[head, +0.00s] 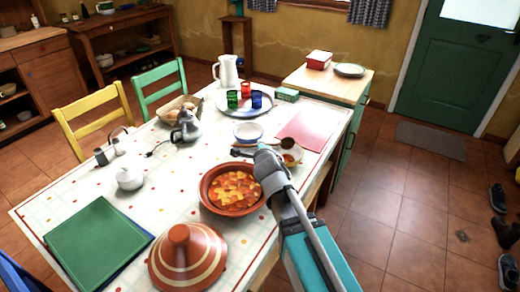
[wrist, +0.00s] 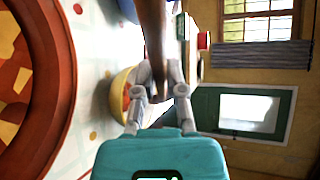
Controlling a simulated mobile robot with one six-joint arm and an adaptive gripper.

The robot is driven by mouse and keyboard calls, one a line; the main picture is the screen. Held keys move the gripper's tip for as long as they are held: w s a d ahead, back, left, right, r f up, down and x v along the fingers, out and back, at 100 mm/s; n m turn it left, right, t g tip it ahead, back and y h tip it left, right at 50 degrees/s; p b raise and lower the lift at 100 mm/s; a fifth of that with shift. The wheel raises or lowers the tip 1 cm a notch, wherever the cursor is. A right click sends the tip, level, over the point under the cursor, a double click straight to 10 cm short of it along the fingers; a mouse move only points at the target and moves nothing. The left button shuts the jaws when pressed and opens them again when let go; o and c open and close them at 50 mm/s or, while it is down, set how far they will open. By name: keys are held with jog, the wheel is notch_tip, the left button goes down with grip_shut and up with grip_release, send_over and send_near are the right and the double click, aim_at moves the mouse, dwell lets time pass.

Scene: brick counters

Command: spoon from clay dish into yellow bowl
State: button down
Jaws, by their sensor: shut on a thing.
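The clay dish (head: 206,194), round and full of orange and red food, stands on the table. In the wrist view its rim (wrist: 67,70) fills the left edge. The yellow bowl (wrist: 118,97) stands beyond it with something red-orange inside; in the head view the bowl (head: 296,160) is partly hidden by my gripper. My gripper (head: 268,154) is above the table, between the dish and the yellow bowl. In the wrist view my gripper (wrist: 164,78) is shut on a brown wooden spoon (wrist: 153,30). The spoon's far end is cut off in that view.
A striped clay lid (head: 188,262) stands in front of the dish. A white bowl (head: 248,139) with a blue rim is behind my gripper, and a red mat (head: 306,130) lies behind the yellow bowl. A tray (head: 225,107) with coloured cups is farther back.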

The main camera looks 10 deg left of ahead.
jog(key=shift+s+f+m+t+b, duration=0.15)
jog(key=shift+m+t+b, duration=0.55)
jog(key=shift+t+b, duration=0.75)
jog(key=shift+d+r+g+p, duration=0.1)
jog(key=shift+r+g+p, duration=0.1)
jog(key=shift+g+p, duration=0.35)
jog(key=shift+r+n+g+p, duration=0.15)
jog(key=shift+n+g+p, duration=0.25)
jog(key=shift+p, duration=0.05)
jog(key=shift+w+r+g+p, duration=0.2)
jog(key=shift+g+p, duration=0.1)
jog(key=shift+p, duration=0.45)
jog(key=shift+n+p, duration=0.3)
jog(key=shift+p, duration=0.15)
